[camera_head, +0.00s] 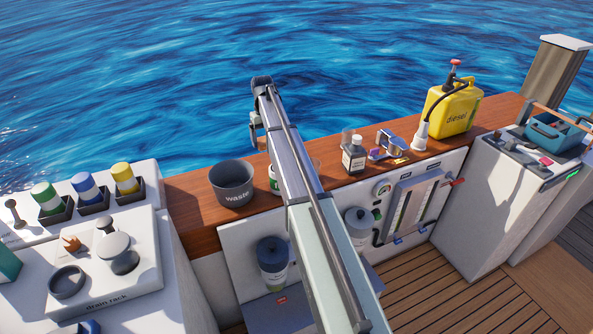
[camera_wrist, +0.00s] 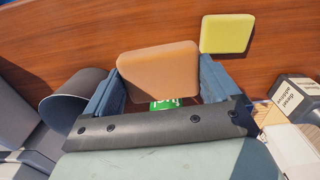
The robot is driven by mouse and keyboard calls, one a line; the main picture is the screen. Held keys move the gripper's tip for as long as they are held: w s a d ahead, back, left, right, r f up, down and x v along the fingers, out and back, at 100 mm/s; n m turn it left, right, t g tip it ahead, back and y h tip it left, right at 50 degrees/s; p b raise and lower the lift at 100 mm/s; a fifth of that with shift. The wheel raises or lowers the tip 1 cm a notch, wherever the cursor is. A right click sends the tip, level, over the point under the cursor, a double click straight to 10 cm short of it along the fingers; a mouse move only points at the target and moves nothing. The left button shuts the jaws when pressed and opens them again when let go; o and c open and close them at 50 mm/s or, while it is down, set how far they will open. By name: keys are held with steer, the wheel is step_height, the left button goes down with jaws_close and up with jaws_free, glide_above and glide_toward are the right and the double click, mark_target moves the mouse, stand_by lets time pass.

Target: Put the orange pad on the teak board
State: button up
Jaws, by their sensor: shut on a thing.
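The orange pad (camera_wrist: 158,66) is a flat rounded block, held between the two dark blue fingers of my gripper (camera_wrist: 162,84) in the wrist view. The teak board (camera_wrist: 100,25) is the red-brown wooden surface beyond the pad; in the head view it is the long wooden ledge (camera_head: 190,205). I cannot tell whether the pad touches the wood. A yellow pad (camera_wrist: 227,33) lies on the wood just right of the orange one.
A grey waste bin (camera_head: 233,184) stands left of my arm on the ledge. A green-labelled container is partly hidden behind my arm. Water lies beyond the ledge.

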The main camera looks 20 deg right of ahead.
mark_target(268, 166)
steer(key=shift+f, duration=5.2)
steer(key=shift+f, duration=0.15)
steer(key=o, duration=0.8)
steer(key=shift+c, duration=0.2)
step_height(268, 166, up, 12)
steer(key=shift+r, duration=0.15)
